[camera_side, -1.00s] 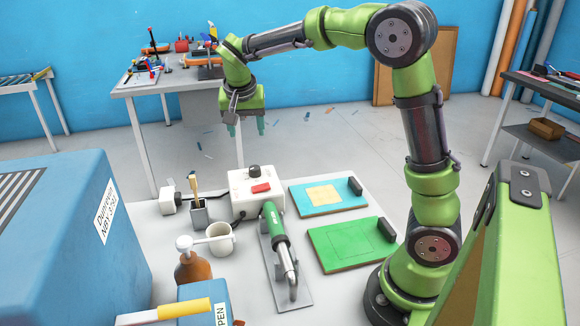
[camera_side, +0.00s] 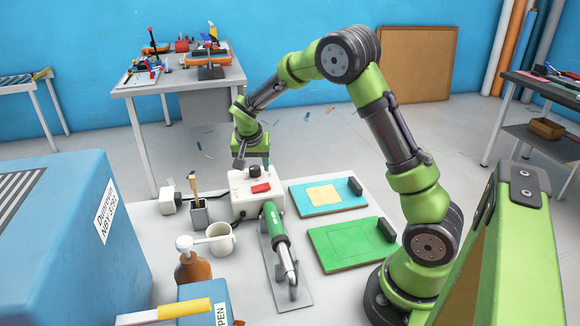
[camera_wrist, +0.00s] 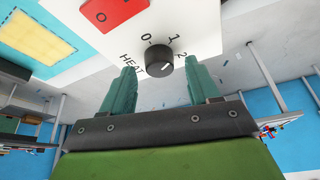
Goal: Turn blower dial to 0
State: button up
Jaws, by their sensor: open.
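The blower's white control box (camera_side: 243,204) stands on the table with its black dial (camera_side: 254,172) on top. In the wrist view the dial (camera_wrist: 159,66) sits beside the word HEAT and the marks 0, 1 and 2. A small pale line on the dial seems to lie toward the 2 side; its exact setting is hard to tell. My gripper (camera_side: 252,163) is open and empty just above the box. In the wrist view its teal fingers (camera_wrist: 160,70) stand apart, one on each side of the dial, with gaps. Whether the tips reach the dial's height is unclear.
A red switch (camera_side: 261,188) is on the box near the dial. The green-handled hot-air tool (camera_side: 274,224) lies in front of it. A brush pot (camera_side: 199,215) and white mug (camera_side: 221,238) stand left, blue (camera_side: 302,202) and green boards (camera_side: 335,259) right.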

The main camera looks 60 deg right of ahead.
jog(key=shift+w+d+f, duration=0.1)
jog(key=shift+d+f, duration=0.1)
jog(key=shift+f, duration=0.35)
jog(key=c, duration=1)
jog(key=shift+n, duration=0.4)
jog(key=n, duration=0.1)
jog(key=n+t+y, duration=0.1)
jog(key=n, duration=0.3)
jog(key=shift+d+t+y, duration=0.25)
jog(key=shift+t+y, duration=0.05)
jog(key=shift+y, duration=0.1)
jog(key=n+y, duration=0.1)
jog(key=n, duration=0.2)
jog(key=n+y, duration=0.1)
jog(key=n, duration=0.2)
jog(key=shift+d+t, duration=0.1)
jog(key=shift+t, duration=0.2)
